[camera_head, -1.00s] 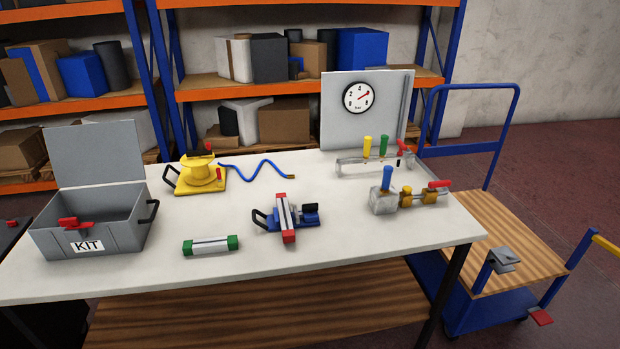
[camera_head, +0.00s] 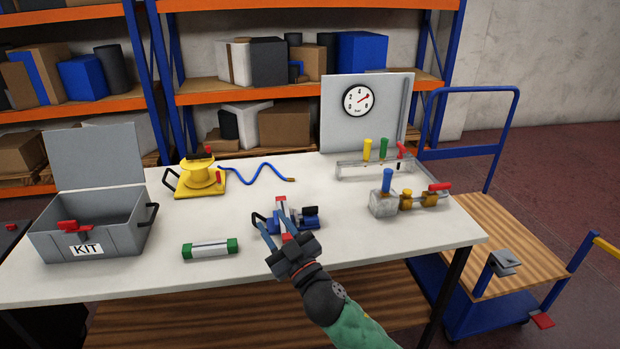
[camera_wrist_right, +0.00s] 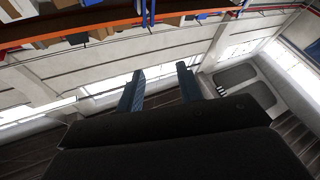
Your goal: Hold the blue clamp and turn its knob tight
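The blue clamp (camera_head: 302,222) stands on the white table near the middle of the front side. Its black knob (camera_head: 311,211) is on its right side. A silver bar with red ends (camera_head: 281,203) lies across the clamp, and my right gripper hides its near end. My right gripper (camera_head: 271,215) comes in from the lower right, in front of and seemingly above the clamp. Its two blue fingers are apart. In the right wrist view the fingers (camera_wrist_right: 160,82) are also spread with nothing between them; the clamp does not show there. My left gripper is not in view.
A green-ended bar (camera_head: 211,249) lies left of the clamp, beside the grey KIT box (camera_head: 120,238). A yellow device (camera_head: 200,178) with a blue hose stands behind. A grey block with a blue handle (camera_head: 383,203) stands at right. The table between is clear.

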